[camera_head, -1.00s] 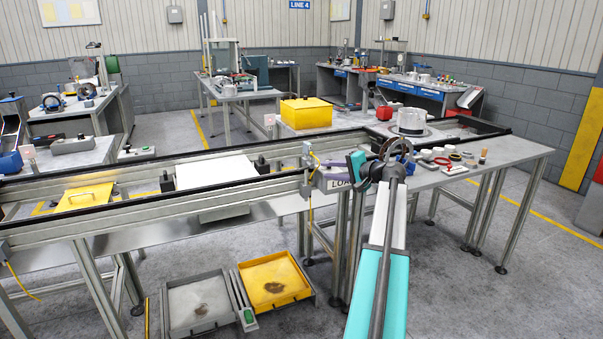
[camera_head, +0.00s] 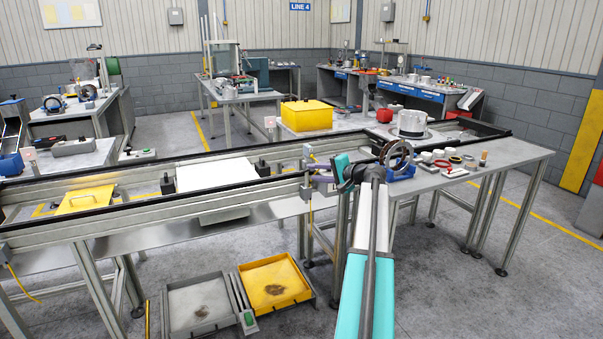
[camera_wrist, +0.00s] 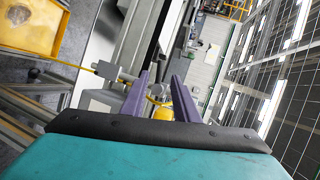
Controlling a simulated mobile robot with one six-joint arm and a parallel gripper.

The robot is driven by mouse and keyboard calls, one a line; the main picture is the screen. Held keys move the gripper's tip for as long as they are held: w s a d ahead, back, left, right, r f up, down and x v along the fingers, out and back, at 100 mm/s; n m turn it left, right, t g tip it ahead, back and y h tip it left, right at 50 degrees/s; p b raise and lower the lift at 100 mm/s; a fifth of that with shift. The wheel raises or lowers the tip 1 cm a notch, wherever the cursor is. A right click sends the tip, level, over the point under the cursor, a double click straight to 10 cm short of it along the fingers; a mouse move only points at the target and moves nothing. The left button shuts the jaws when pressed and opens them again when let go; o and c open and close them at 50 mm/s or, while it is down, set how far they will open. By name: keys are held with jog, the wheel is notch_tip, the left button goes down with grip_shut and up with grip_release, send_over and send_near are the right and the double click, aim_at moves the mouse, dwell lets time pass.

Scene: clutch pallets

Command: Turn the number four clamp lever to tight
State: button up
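My gripper (camera_head: 318,184) is at the near rail of the conveyor (camera_head: 120,218), next to a post with a yellow cable. In the wrist view its two purple fingers (camera_wrist: 162,84) stand apart with a gap between them. A yellow part (camera_wrist: 160,90) shows in and behind that gap, and I cannot tell what it is. A silver round housing (camera_head: 411,122) stands on the line to the right, away from my gripper. I cannot make out any clamp lever or a number four in either view.
A yellow box (camera_head: 306,115) stands behind the line. A dark ring (camera_head: 398,154), a blue bin (camera_head: 402,172) and several small parts lie on the right bench. Grey and yellow trays (camera_head: 276,287) are on the floor below. A yellow cable (camera_wrist: 62,62) crosses the wrist view.

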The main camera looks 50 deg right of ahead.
aim_at(305, 171)
jog(key=x, duration=0.7)
jog(key=shift+w, duration=0.1)
